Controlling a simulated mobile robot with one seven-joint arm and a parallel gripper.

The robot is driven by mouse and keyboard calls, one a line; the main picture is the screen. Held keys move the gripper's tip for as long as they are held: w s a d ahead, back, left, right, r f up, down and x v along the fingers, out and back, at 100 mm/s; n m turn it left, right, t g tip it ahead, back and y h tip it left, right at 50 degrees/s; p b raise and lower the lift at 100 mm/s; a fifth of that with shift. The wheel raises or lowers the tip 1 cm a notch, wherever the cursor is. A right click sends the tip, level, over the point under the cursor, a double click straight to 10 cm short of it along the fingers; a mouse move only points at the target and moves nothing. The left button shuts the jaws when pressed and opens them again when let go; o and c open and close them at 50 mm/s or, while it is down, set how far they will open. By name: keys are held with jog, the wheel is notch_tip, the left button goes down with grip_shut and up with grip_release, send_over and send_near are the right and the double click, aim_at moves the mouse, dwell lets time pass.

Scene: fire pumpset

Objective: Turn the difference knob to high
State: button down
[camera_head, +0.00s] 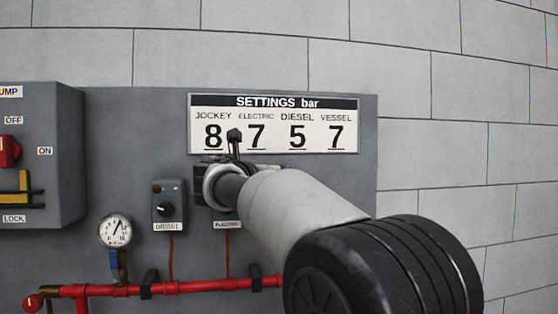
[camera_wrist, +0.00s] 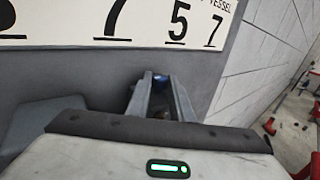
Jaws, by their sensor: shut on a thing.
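A grey box labelled DIESEL (camera_head: 167,204) with a black knob (camera_head: 164,208) is on the panel. To its right, a box labelled ELECTRIC (camera_head: 228,225) is mostly hidden behind my wrist and hand. My gripper (camera_wrist: 160,88) reaches against the panel at the ELECTRIC box. Its two fingers show in the wrist view, close together around a small part at the panel. In the head view the fingertips and the held knob are hidden, so the knob's setting and its markings cannot be read.
A settings sign (camera_head: 273,123) hangs above. A pressure gauge (camera_head: 115,231) and a red pipe (camera_head: 180,287) are left and below. A grey pump box (camera_head: 55,160) with a red switch juts out at far left. A block wall (camera_head: 450,150) is at right.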

jog(key=shift+m+h+p, duration=0.3)
jog(key=shift+h, duration=0.1)
jog(key=c, duration=1.6)
grip_release()
jog(key=shift+w, duration=0.1)
jog(key=shift+a, duration=0.1)
jog(key=v, duration=1.7)
jog(key=shift+a+r, duration=0.1)
jog(key=shift+r, duration=0.15)
